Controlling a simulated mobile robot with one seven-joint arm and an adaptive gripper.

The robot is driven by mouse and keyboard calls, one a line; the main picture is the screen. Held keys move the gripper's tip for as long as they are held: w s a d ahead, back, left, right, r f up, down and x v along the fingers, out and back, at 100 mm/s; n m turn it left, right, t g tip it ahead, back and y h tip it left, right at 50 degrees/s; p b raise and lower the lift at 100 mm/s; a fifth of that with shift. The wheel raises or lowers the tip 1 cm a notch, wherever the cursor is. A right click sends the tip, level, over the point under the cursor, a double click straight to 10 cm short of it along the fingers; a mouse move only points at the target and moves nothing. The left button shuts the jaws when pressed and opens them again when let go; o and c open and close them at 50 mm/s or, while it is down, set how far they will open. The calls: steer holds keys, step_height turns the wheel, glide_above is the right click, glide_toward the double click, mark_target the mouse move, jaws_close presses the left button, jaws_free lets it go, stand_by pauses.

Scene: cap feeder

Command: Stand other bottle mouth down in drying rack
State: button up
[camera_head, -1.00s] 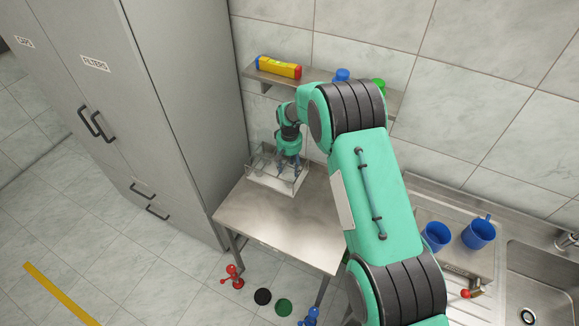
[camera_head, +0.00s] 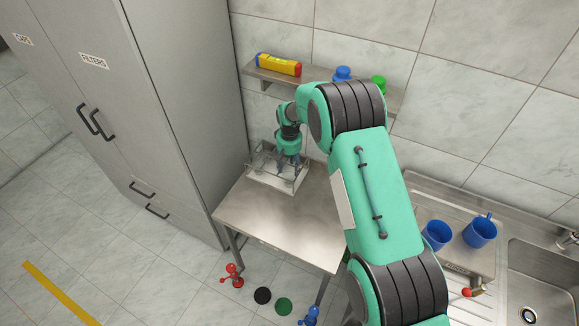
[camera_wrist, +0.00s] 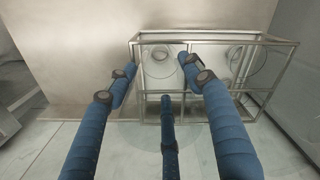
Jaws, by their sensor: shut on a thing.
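The drying rack (camera_head: 251,172) is a clear-walled, metal-framed box at the back left of the steel table. It also shows in the wrist view (camera_wrist: 217,38), with a round clear shape (camera_wrist: 243,60) in its right part. My gripper (camera_head: 289,163) points down into the rack. In the wrist view its blue fingers (camera_wrist: 160,76) are closed around a clear bottle (camera_wrist: 158,60), which is very faint. The bottle is inside or just over the rack's left part. I cannot tell whether it touches the rack floor.
A wall shelf (camera_head: 257,72) above the rack holds a yellow package (camera_head: 279,66), a blue-capped item (camera_head: 342,74) and a green one (camera_head: 378,83). A tall grey cabinet (camera_head: 150,110) stands close left. Two blue cups (camera_head: 437,235) are by the sink at right. The table's front is clear.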

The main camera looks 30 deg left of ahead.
steer(key=o, duration=1)
steer(key=shift+r, duration=0.1)
steer(key=shift+r, duration=5.9)
